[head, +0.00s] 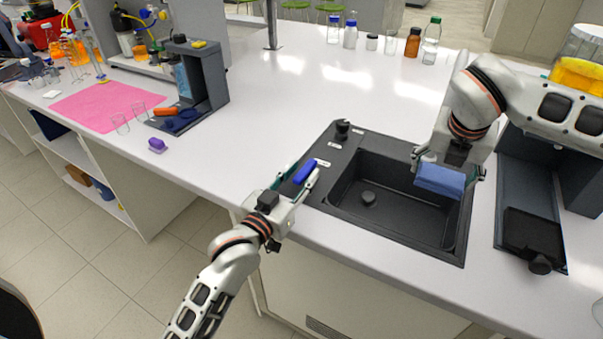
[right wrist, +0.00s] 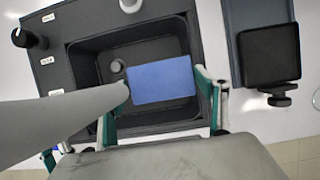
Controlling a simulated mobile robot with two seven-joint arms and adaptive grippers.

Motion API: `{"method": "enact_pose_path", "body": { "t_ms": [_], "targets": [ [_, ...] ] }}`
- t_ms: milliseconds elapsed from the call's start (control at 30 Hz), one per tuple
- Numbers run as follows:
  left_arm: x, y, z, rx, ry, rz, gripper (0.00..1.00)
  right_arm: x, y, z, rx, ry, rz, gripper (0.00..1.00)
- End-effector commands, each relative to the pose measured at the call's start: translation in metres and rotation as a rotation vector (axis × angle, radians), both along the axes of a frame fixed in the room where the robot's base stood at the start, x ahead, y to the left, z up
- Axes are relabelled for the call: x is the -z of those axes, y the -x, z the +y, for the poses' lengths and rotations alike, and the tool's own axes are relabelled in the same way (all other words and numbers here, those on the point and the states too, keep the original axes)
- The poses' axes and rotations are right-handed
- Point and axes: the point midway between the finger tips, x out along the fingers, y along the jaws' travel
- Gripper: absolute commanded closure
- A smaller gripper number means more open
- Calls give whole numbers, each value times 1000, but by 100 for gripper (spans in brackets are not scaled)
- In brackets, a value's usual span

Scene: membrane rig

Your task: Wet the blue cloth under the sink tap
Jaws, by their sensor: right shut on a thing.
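The blue cloth (head: 440,179) is held by my right gripper (head: 447,176) over the right part of the black sink (head: 350,213). The cloth looks like a flat folded block; in the right wrist view the cloth (right wrist: 162,79) lies between the two fingers, above the basin. A black knob (head: 343,128) stands on the sink's back left rim.
A dark tray-like unit (head: 522,195) stands right of the sink. Several bottles (head: 412,42) stand at the back. A pink mat (head: 98,104), beakers (head: 121,123) and a dark stand (head: 208,85) are at the left. The counter between stand and sink is clear.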

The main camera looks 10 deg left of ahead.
Motion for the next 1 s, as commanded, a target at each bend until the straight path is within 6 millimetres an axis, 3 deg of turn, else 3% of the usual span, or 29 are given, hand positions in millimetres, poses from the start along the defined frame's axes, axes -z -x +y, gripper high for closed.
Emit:
{"method": "enact_pose_path", "body": {
  "t_ms": [333, 367, 500, 1000],
  "targets": [
    [0, -5, -1, 0, 0, 0, 67, 0, 0, 0, 0, 0, 0, 45],
    [0, -5, -1, 0, 0, 0, 69, 0, 0, 0, 0, 0, 0, 45],
    [0, -4, -1, 0, 0, 0, 100, 0, 0, 0, 0, 0, 0, 45],
    [-1, -7, 2, 96, -6, -9, 100, 0, 0, 0, 0, 0, 0, 45]
  ]
}}
